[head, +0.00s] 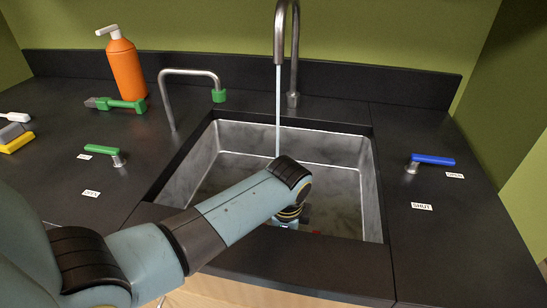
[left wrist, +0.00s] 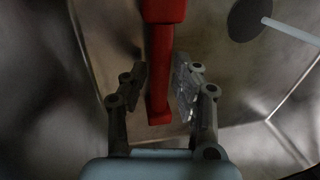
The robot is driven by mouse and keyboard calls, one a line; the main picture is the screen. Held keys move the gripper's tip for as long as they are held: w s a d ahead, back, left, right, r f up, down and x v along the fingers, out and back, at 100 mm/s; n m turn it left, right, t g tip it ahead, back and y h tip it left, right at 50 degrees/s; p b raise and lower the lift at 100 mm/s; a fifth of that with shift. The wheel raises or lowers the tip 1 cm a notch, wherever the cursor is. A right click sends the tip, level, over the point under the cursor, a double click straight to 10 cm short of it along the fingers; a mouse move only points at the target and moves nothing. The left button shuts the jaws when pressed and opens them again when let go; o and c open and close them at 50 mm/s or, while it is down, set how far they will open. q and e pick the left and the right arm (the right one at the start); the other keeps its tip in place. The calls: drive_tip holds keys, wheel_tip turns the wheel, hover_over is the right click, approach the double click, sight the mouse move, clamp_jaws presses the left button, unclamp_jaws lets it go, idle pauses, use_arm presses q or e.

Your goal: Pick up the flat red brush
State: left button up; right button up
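The red brush shows in the left wrist view as a long red handle (left wrist: 160,75) with a wider part at the top edge. It appears to lie in the sink (head: 345,152). My left gripper (left wrist: 160,88) is open, with one finger on each side of the handle and gaps on both sides. In the head view my left arm reaches down into the sink, and its forearm and wrist hide the fingers and most of the brush. My right gripper is in neither view.
A faucet (head: 280,45) runs a thin pale stream (head: 278,110) into the sink. A green-handled tap (head: 102,149) is on the left counter and a blue-handled one (head: 433,159) on the right. An orange bottle (head: 126,70) and a green brush (head: 122,105) are at back left.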

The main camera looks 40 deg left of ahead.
use_arm(q)
drive_tip(key=shift+w+a+f, duration=0.1)
drive_tip(key=shift+f, duration=0.6)
clamp_jaws()
